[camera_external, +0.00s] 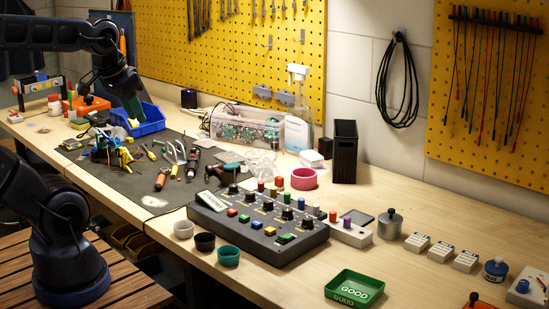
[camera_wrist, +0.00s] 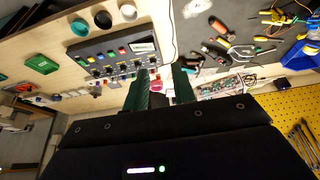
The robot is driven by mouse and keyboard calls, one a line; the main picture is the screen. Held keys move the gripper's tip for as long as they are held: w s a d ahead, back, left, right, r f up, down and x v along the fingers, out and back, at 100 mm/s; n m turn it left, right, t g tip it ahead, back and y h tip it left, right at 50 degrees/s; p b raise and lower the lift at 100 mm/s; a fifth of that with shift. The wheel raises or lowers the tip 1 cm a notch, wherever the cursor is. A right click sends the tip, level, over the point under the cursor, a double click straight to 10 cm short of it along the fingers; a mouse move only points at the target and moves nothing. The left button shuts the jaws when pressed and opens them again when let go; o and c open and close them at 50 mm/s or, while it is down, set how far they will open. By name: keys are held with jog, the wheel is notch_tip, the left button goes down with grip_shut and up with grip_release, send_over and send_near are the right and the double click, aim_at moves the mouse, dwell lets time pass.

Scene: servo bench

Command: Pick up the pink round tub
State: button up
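The pink round tub (camera_external: 304,178) stands on the wooden bench behind the control box, in the middle of the external view.
The control box (camera_external: 262,222) with knobs and buttons stands in front of the tub. A black upright holder (camera_external: 345,152) is right behind it, and a clear case (camera_external: 247,128) is behind to the left. The blue bin (camera_external: 145,121) and tools on a dark mat (camera_external: 130,183) lie left.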

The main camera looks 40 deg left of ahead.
jog(key=o, duration=1.5)
jog(key=shift+o, duration=0.2)
jog(key=shift+w, duration=0.1)
jog(key=n+g+h, duration=0.3)
jog(key=n+h, duration=0.1)
jog(key=n, duration=1.9)
send_over(303, 173)
jog(key=s+a, duration=0.2)
jog(key=s, duration=0.2)
notch_tip(303, 173, down, 19)
jog(key=shift+d+x, duration=0.15)
jog(key=shift+x, duration=2.5)
jog(key=shift+d+x, duration=0.1)
jog(key=shift+x, duration=2.5)
